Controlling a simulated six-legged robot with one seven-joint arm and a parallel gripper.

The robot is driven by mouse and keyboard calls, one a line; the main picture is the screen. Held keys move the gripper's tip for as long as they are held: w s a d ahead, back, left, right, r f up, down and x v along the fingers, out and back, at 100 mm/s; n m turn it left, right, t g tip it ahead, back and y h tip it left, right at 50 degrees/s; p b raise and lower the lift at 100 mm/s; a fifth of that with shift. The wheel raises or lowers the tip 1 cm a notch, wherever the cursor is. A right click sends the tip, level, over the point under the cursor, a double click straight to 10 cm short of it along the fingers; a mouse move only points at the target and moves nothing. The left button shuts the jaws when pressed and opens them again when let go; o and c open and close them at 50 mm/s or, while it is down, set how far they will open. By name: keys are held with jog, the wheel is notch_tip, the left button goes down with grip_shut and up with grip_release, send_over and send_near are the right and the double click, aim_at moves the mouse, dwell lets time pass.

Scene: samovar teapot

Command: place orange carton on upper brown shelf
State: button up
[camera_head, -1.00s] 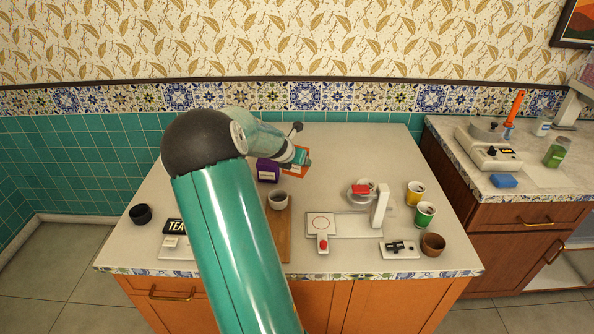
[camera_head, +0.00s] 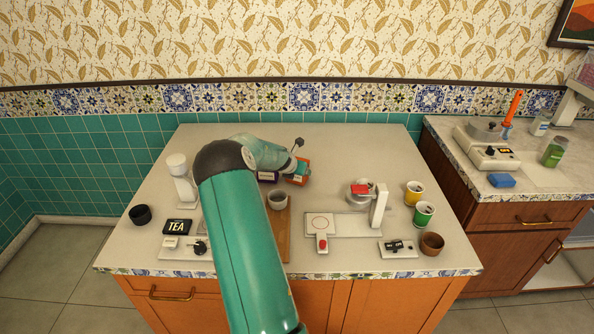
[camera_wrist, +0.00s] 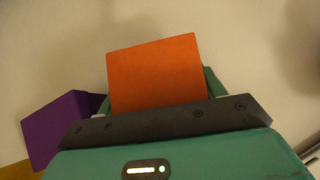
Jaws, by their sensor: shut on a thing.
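The orange carton (camera_head: 304,177) is at the far middle of the counter in the head view, partly covered by my gripper (camera_head: 299,170). In the wrist view the orange carton (camera_wrist: 155,75) sits between the green fingers of my gripper (camera_wrist: 158,95), which is shut on it. Whether the carton touches the counter I cannot tell. A brown wooden board (camera_head: 284,240) lies on the counter in front, partly hidden by my arm. I cannot make out an upper shelf.
A purple box (camera_head: 267,177) stands just left of the carton; it also shows in the wrist view (camera_wrist: 60,127). A white device (camera_head: 352,222) with a pot and several cups fill the right side.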

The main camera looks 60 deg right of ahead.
jog(key=o, duration=0.9)
jog(key=shift+f, duration=0.1)
